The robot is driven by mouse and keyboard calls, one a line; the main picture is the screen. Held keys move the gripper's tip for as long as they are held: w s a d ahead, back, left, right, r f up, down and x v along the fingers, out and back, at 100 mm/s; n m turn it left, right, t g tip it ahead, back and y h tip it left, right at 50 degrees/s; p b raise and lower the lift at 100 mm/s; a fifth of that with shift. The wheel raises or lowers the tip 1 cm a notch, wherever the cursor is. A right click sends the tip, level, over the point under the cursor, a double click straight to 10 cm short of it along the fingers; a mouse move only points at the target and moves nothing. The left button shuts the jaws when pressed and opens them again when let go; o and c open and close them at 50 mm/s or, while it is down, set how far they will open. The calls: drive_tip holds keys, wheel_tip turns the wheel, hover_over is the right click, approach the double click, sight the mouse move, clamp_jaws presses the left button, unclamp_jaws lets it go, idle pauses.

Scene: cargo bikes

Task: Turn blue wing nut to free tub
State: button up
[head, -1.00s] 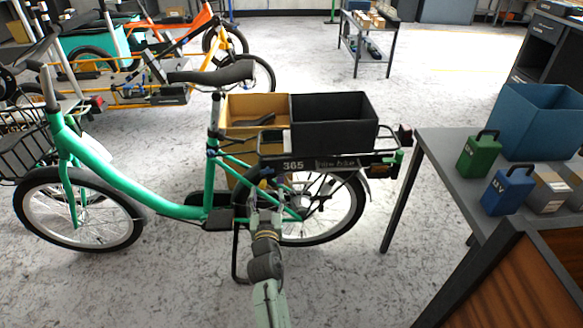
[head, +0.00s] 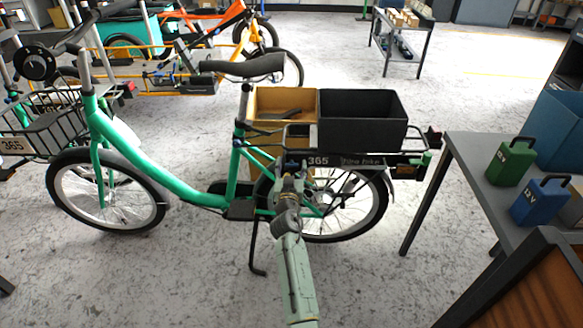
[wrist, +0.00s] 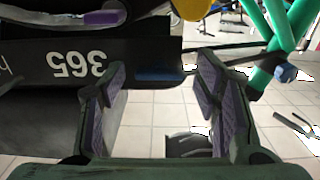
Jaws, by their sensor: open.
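The black tub (head: 362,121) sits on the rear rack of the green bike. Under it is a black side plate (head: 345,161) marked 365, which looks inverted in the wrist view (wrist: 75,66). A small blue piece (wrist: 160,75), likely the blue wing nut, shows at the end of this plate in the wrist view. My gripper (wrist: 162,92) is open, with one purple-padded finger on each side of the blue piece, and seems not to touch it. In the head view my gripper (head: 290,172) is at the front end of the rack, where the nut cannot be made out.
A yellow box (head: 284,102) stands behind the tub. The green bike frame (head: 232,172) and rear wheel (head: 372,212) are close to my arm. A grey table (head: 465,160) with a green can (head: 510,162) and blue can (head: 541,203) stands to the right. Floor in front is clear.

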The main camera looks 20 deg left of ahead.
drive_tip(key=c, duration=1.2)
drive_tip(key=shift+o, duration=0.2)
drive_tip(key=shift+n, duration=0.3)
drive_tip(key=n, duration=0.3)
drive_tip(key=shift+n, duration=0.4)
drive_tip(key=n, duration=0.4)
drive_tip(key=shift+a+n, duration=0.1)
drive_tip(key=shift+n, duration=0.2)
drive_tip(key=n+p, duration=0.1)
drive_tip(key=n, duration=0.7)
drive_tip(key=shift+f+n+p, duration=0.15)
drive_tip(key=shift+n+p, duration=0.15)
drive_tip(key=shift+p, duration=0.1)
drive_tip(key=shift+n, duration=0.3)
